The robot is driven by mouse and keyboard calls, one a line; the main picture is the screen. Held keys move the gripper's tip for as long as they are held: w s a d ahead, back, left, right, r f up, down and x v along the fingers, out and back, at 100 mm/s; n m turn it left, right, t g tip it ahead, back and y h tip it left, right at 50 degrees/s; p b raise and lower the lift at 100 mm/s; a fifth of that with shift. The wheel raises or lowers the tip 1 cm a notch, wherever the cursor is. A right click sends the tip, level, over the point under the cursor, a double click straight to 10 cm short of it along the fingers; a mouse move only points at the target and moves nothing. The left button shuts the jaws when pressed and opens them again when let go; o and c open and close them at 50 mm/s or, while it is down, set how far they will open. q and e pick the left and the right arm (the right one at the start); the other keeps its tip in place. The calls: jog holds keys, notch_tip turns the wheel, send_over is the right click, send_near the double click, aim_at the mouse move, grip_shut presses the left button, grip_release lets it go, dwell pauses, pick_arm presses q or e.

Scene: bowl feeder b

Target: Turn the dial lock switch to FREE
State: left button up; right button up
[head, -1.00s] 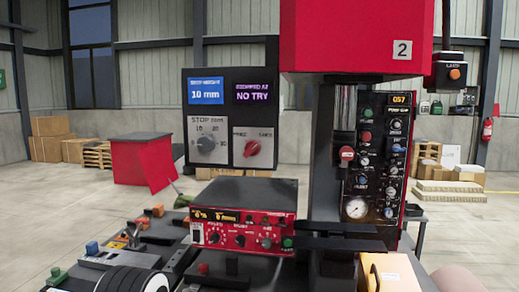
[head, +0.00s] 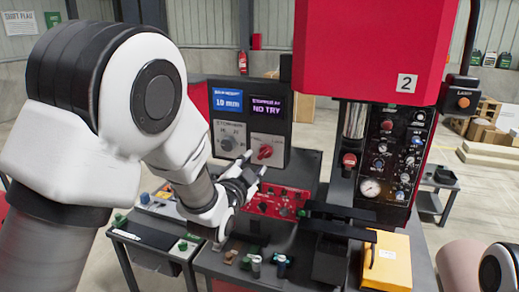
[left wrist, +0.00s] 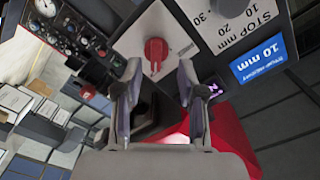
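The dial lock switch is a red knob (head: 265,151) on a light plate on the dark control panel's face. Its label is too small to read, so I cannot tell its setting. My left gripper (head: 256,162) is just in front of and below it, open and empty. In the left wrist view the red knob (left wrist: 156,50) lies just beyond and between the spread fingertips of my left gripper (left wrist: 160,67), with no contact visible. My right gripper is out of view.
A grey stop dial (head: 227,144) marked in mm sits left of the knob, below a blue display (head: 228,99) reading 10 mm. The red press head (head: 375,50) stands right, above a yellow box (head: 388,262).

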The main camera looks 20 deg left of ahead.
aim_at(263, 155)
pick_arm(q)
jog(key=w, duration=0.1)
jog(key=w+d+p, duration=0.1)
jog(key=w+p, duration=0.1)
jog(key=w, duration=0.1)
jog(key=shift+w+d+r, duration=0.1)
jog(key=shift+d+r, duration=0.2)
jog(key=shift+d, duration=0.05)
jog(key=shift+w, duration=0.1)
jog(key=shift+a+f, duration=0.2)
jog(key=shift+a, duration=0.25)
jog(key=c, duration=0.4)
jog(key=shift+d, duration=0.1)
grip_shut()
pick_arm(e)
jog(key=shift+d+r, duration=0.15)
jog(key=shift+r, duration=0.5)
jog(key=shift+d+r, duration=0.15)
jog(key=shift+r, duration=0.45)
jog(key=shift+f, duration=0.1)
